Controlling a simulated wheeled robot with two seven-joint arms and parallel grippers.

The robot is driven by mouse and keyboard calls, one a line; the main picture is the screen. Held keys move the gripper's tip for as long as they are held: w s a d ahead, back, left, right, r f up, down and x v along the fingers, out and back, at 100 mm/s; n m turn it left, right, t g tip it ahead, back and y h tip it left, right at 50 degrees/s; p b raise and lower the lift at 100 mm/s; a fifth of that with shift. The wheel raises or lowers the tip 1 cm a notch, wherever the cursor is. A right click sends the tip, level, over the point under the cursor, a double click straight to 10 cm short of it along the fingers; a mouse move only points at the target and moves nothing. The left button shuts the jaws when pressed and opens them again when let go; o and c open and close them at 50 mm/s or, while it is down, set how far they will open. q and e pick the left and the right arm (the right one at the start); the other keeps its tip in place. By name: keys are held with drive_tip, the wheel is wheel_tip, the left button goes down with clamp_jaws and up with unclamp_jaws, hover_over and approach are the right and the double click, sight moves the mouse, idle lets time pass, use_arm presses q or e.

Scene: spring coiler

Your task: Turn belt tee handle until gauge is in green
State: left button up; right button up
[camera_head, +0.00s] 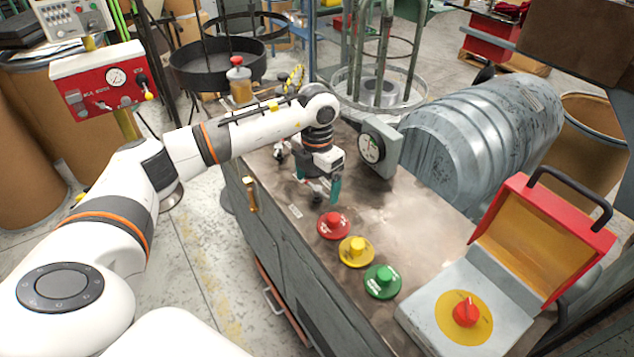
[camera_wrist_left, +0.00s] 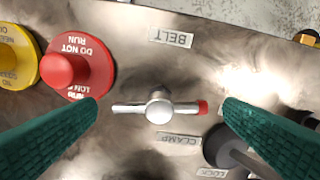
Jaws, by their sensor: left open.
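The belt tee handle (camera_wrist_left: 158,107) is a silver hub with a crossbar and one red tip, in the middle of the left wrist view. The bar lies roughly across the picture, near a BELT label (camera_wrist_left: 171,37). My left gripper (camera_wrist_left: 161,106) is open, its green fingers on either side of the handle with gaps at both bar ends. In the head view my left gripper (camera_head: 318,192) points down at the bench top and I cannot make out the handle. The round gauge (camera_head: 371,147) stands just right of the gripper; its needle is too small to read.
A red knob (camera_head: 333,225), yellow knob (camera_head: 356,249) and green knob (camera_head: 382,281) line the bench's front. A black knob (camera_wrist_left: 228,150) sits by the CLAMP label (camera_wrist_left: 179,139). A red-lidded box (camera_head: 540,235) and a grey ribbed housing (camera_head: 480,125) stand right.

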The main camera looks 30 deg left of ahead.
sight(317, 188)
use_arm(q)
wheel_tip(317, 188, up, 11)
idle(0.3)
idle(0.5)
